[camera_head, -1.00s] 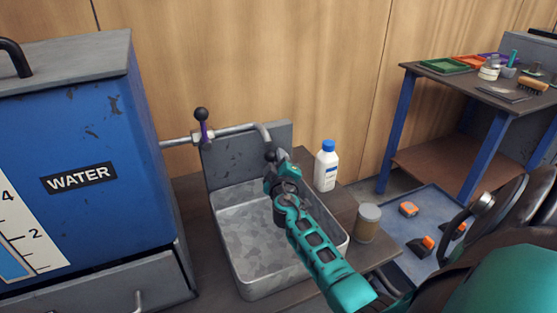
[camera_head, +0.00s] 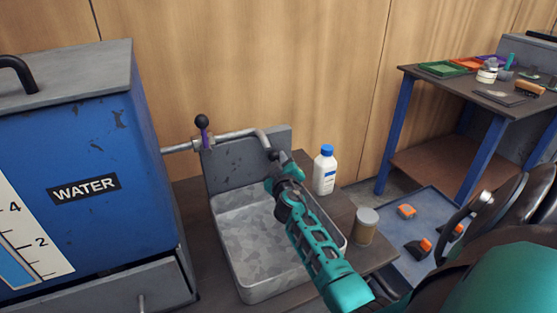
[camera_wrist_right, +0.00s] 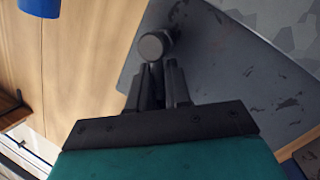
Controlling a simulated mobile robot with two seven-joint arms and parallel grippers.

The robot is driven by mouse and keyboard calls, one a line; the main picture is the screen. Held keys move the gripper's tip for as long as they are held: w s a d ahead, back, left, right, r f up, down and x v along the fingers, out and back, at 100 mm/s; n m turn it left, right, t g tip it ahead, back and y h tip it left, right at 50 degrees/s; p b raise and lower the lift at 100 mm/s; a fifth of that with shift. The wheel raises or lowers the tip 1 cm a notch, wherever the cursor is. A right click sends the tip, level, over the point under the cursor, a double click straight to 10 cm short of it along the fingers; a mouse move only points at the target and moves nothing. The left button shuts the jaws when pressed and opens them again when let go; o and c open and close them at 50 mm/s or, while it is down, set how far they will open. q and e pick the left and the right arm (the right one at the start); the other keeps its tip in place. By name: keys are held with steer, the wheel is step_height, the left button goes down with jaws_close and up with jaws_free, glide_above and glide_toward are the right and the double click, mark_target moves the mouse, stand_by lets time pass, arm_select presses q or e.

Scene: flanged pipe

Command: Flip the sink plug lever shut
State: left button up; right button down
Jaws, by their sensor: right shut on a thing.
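The metal sink (camera_head: 262,238) stands on the bench with a grey back plate (camera_head: 228,172) behind it. My right gripper (camera_head: 274,160) is at the back right of the sink, just below the end of the pipe. My left gripper is not in view.
A pipe (camera_head: 236,135) with a purple, black-knobbed tap handle (camera_head: 203,132) runs from the blue water tank (camera_head: 90,180). A white bottle (camera_head: 325,172) and a lidded jar (camera_head: 365,226) stand right of the sink, close to my right arm.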

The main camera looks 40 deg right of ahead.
steer(key=shift+d+r+m+p, duration=0.15)
steer(key=shift+r+m+p, duration=0.25)
steer(key=shift+m, duration=0.1)
steer(key=shift+s+d+r+m+g+y+p, duration=0.1)
steer(key=shift+s+d+m+g+y+p, duration=0.15)
steer(key=shift+m+y+p, duration=0.45)
steer(key=shift+d+r+m+p, duration=0.1)
steer(key=shift+d+m+p, duration=0.1)
steer(key=shift+m+p, duration=0.75)
steer(key=m+y+p, duration=0.1)
steer(key=p, duration=0.1)
steer(key=shift+d+p, duration=0.3)
steer(key=shift+s+d+m+p, duration=0.1)
steer(key=shift+d+m+p, duration=0.05)
steer(key=shift+m+p, duration=0.3)
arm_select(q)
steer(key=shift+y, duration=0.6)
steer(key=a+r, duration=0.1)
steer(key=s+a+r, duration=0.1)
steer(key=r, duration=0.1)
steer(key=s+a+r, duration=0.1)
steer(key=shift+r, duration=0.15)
arm_select(e)
steer(key=shift+f, duration=0.25)
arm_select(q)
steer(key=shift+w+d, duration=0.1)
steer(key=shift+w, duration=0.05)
